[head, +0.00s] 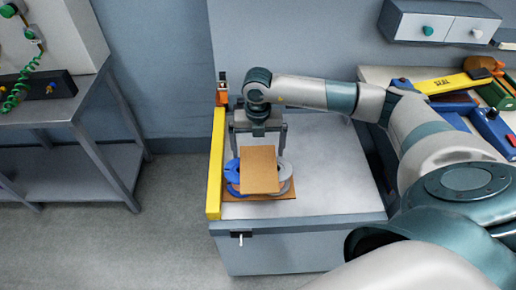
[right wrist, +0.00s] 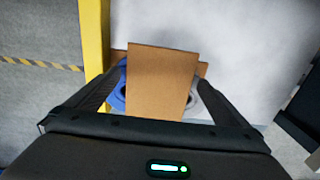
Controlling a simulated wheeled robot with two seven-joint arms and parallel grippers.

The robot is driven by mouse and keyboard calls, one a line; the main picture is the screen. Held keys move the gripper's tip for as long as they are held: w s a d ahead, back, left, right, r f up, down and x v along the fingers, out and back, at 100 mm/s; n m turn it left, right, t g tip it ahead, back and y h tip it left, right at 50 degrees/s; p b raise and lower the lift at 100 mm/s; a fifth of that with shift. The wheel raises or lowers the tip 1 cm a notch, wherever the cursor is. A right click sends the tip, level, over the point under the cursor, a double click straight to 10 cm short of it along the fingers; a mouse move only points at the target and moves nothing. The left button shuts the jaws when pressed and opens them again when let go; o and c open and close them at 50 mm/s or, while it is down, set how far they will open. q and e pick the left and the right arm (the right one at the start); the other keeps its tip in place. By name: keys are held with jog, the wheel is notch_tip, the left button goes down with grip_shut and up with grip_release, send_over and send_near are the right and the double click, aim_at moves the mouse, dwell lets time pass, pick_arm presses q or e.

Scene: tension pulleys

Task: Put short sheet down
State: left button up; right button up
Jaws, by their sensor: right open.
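A short brown sheet (head: 259,169) lies across a blue pulley (head: 231,173) and a grey pulley (head: 286,174) on the worktable. It also shows in the right wrist view (right wrist: 161,82), with the blue pulley (right wrist: 118,97) and grey pulley (right wrist: 194,98) peeking out at its sides. A second brown sheet (head: 250,198) lies beneath the pulleys. My right gripper (head: 258,150) is open, its fingers apart on either side of the short sheet at its far end. Whether the fingers touch anything is unclear. My left gripper is out of view.
A yellow rail (head: 215,165) runs along the table's left edge, with an orange device (head: 222,92) at its far end. The grey tabletop (head: 335,165) right of the stack is clear. Tools and blue bins (head: 490,128) stand at the right.

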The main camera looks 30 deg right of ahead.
jog(key=shift+r+p, duration=0.35)
jog(key=shift+r, duration=0.15)
jog(key=shift+r+b, duration=0.35)
jog(key=shift+r, duration=1)
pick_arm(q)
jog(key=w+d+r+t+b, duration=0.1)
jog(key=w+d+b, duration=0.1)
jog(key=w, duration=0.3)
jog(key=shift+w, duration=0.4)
pick_arm(e)
notch_tip(320, 180, up, 9)
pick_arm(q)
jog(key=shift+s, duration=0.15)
